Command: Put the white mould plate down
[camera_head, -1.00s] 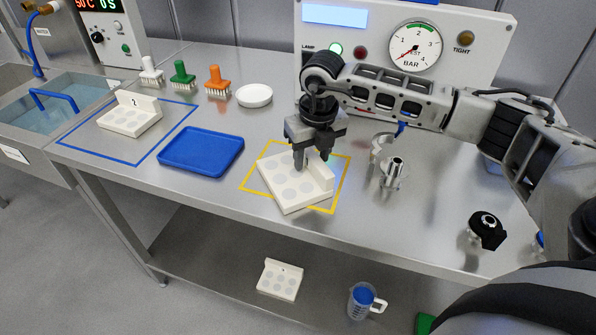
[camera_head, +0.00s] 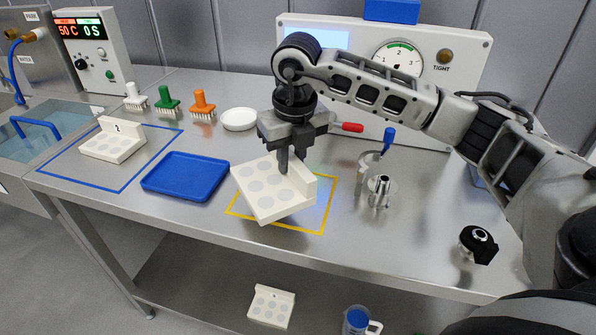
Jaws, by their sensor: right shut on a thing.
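My right gripper (camera_head: 291,165) is shut on the upright back wall of a white mould plate (camera_head: 262,205) with several round grey recesses. The plate is tilted and appears to hang over the left part of the yellow square outline (camera_head: 318,231), reaching past its left edge. Whether any part of it touches the bench is hard to tell. A second white plate (camera_head: 113,147), marked 2, stands inside the blue outline (camera_head: 161,153) at the left. A third white plate (camera_head: 271,306) lies on the lower shelf. My left gripper is not in view.
A blue tray (camera_head: 186,176) lies just left of the held plate. White, green and orange brushes and a white dish (camera_head: 239,119) stand behind it. Metal fittings (camera_head: 379,190) are right of the yellow outline, and a black knob (camera_head: 478,244) sits farther right. A gauge panel (camera_head: 455,85) stands behind.

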